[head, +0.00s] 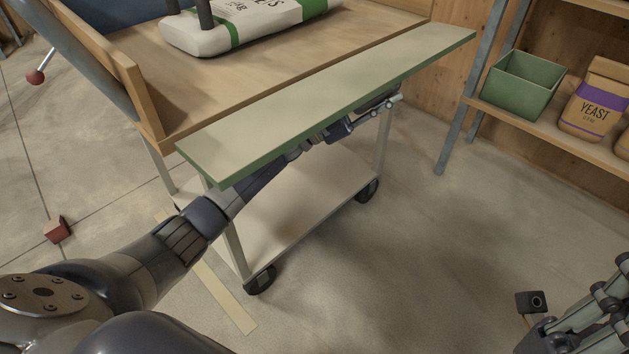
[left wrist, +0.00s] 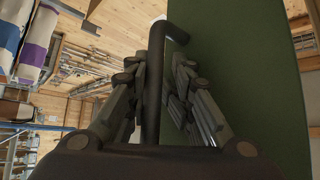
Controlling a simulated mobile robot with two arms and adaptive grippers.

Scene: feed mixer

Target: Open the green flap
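The green flap (head: 325,105) is a long board with a pale upper face and a green edge. It sticks out along the near side of the wooden-topped cart, roughly level with its top. My left arm reaches under it, and my left gripper (head: 384,104) is below its far right part, partly hidden. In the left wrist view the flap's green underside (left wrist: 250,90) fills the right. A dark bar handle (left wrist: 155,85) stands between the spread fingers of my left gripper (left wrist: 155,70), with a small gap visible. My right gripper (head: 600,310) is cut off at the lower right.
The cart top (head: 270,72) carries a white and green feed bag (head: 235,28). The cart has a lower shelf (head: 300,205) and wheels. At right, a shelf holds a green bin (head: 522,84) and a yeast bag (head: 595,105). Floor right of the cart is clear.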

